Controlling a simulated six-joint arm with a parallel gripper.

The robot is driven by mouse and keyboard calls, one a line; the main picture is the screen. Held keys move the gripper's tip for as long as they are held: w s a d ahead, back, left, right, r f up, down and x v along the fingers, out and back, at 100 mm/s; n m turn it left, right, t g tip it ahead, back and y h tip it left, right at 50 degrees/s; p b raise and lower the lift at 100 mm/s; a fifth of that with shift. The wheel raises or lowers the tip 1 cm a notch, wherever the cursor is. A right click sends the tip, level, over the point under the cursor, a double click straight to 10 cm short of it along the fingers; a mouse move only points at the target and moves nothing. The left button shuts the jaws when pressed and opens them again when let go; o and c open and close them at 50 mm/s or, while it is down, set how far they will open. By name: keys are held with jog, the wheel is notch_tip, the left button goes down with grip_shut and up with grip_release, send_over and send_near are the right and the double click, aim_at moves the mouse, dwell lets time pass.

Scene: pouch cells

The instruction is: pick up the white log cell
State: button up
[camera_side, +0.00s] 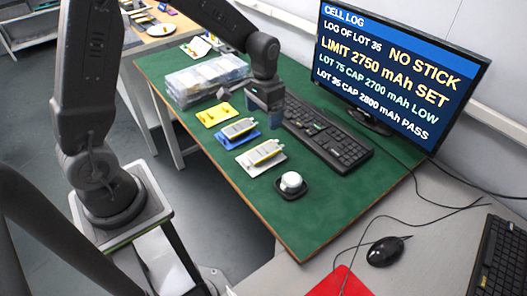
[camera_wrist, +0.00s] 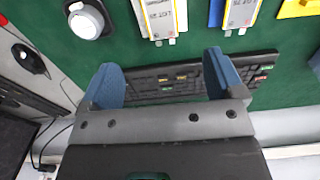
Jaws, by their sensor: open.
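A silver pouch cell with a yellow band (camera_side: 263,153) lies on a white card (camera_side: 247,166). A similar cell (camera_side: 240,128) lies on a blue card (camera_side: 224,140) farther back. In the wrist view the white card's cell (camera_wrist: 160,17) and the blue card's cell (camera_wrist: 240,12) are cut off by the top edge. Their lot labels are too small to read surely. My gripper (camera_side: 264,104) is open and empty above the green mat, close to the keyboard; its fingers also show in the wrist view (camera_wrist: 160,60), short of the cells.
A yellow card (camera_side: 215,114), clear boxes (camera_side: 205,80), a keyboard (camera_side: 325,138) and a white round object on a black base (camera_side: 291,182) share the green mat (camera_side: 290,222). The monitor (camera_side: 395,75) reads LOT 35 CAP 2800 mAh PASS, LOT 75 CAP 2700 mAh LOW, LIMIT 2750.

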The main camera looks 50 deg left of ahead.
aim_at(264, 151)
notch_tip(264, 151, down, 12)
jog(key=shift+s+f, duration=0.1)
jog(key=shift+f, duration=0.15)
dwell(0.3)
jog(key=c, duration=1)
jog(key=shift+o, duration=0.2)
jog(key=shift+r, duration=0.1)
